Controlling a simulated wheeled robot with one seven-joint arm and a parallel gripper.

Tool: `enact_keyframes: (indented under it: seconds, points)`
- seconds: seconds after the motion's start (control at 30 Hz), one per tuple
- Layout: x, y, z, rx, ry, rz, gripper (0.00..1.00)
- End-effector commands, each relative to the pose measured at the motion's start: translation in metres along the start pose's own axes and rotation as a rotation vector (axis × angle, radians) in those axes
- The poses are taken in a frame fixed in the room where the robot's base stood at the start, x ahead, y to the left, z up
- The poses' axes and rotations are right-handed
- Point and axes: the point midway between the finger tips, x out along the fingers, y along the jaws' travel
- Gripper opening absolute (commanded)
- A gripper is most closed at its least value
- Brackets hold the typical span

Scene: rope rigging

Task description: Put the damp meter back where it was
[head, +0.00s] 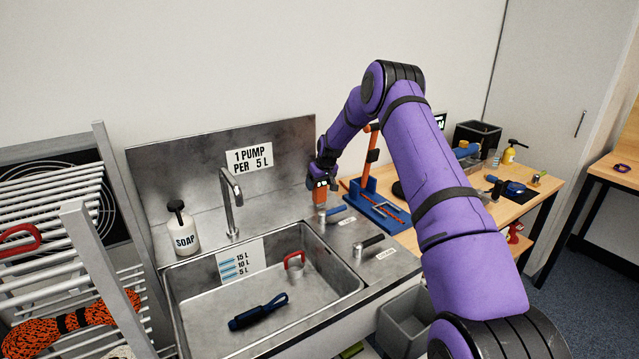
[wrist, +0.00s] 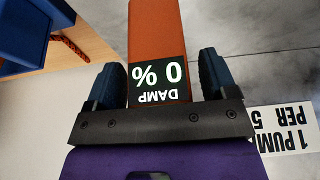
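The damp meter (wrist: 158,35) is an orange bar with a dark display reading "DAMP 0 %", upside down in the wrist view. In the head view its orange body (head: 320,197) shows just below my gripper (head: 322,183), over the metal ledge right of the sink basin. In the wrist view the two dark blue fingers of my gripper (wrist: 163,82) stand on either side of it. The left finger looks close against it and a narrow gap seems to show at the right one. I cannot tell whether they grip it, or whether its lower end touches the ledge.
A blue-handled lever (head: 328,213) and a black-handled lever (head: 369,243) are close by on the ledge. A blue stand with an orange post (head: 376,205) is on the wooden bench to the right. The tap (head: 231,200) and soap bottle (head: 183,230) stand left.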

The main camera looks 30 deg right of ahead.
Motion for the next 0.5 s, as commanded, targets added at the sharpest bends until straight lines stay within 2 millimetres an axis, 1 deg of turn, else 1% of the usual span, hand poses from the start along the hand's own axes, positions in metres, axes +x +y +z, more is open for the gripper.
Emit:
enact_keyframes:
  seconds: [0.17, 0.27, 0.37, 0.5]
  points:
    - [-0.003, 0.000, -0.001, 0.000, 0.001, 0.000, 0.78]
    - [-0.011, 0.001, -0.002, 0.000, 0.002, 0.001, 0.78]
    - [-0.026, 0.001, -0.002, 0.000, 0.002, 0.001, 0.78]
    - [-0.054, 0.001, -0.002, 0.000, 0.002, 0.001, 0.78]
